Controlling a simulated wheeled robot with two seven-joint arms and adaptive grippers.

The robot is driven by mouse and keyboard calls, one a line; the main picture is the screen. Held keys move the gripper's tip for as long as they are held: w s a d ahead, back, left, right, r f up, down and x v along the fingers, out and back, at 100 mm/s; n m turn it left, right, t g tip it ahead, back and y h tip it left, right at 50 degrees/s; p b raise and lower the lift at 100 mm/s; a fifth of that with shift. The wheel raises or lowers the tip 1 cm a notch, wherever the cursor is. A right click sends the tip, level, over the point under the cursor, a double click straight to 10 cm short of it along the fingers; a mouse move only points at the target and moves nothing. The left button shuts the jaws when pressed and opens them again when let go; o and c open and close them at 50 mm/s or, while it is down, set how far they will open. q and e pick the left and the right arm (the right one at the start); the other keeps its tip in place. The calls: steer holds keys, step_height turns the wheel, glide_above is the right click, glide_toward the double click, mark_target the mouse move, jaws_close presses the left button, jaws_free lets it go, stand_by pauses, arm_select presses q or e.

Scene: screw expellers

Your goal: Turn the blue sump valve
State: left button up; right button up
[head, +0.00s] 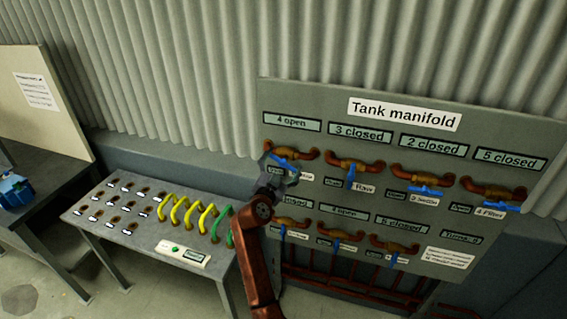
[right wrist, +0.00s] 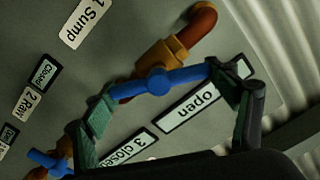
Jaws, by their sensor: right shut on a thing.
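The blue sump valve handle (head: 285,154) is at the upper left of the Tank manifold panel (head: 480,112), below a display reading "4 open". In the right wrist view the blue handle (right wrist: 186,76) crosses a brass valve body on a copper pipe, near a "1 Sump" label (right wrist: 86,22). My right gripper (head: 281,168) is at this handle. In the right wrist view its two green-padded fingers (right wrist: 160,96) are at opposite ends of the handle, shut on it lengthwise. My left gripper is not in view.
Other blue-handled valves sit close by, including the Ravi-like second one (head: 351,177) and a third (head: 426,191). A lower valve row is partly behind my right arm. A grey table (head: 100,233) with yellow and green coils stands left of the panel.

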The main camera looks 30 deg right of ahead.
steer(key=c, duration=0.5)
steer(key=shift+o, duration=0.2)
steer(key=shift+n, duration=0.3)
steer(key=shift+n+b, duration=0.4)
steer(key=shift+n, duration=0.5)
steer(key=shift+w+a+r+n, duration=0.1)
steer(key=shift+r+n, duration=0.05)
steer(key=shift+n, duration=1.45)
steer(key=o, duration=1.2)
steer(key=shift+c, duration=0.2)
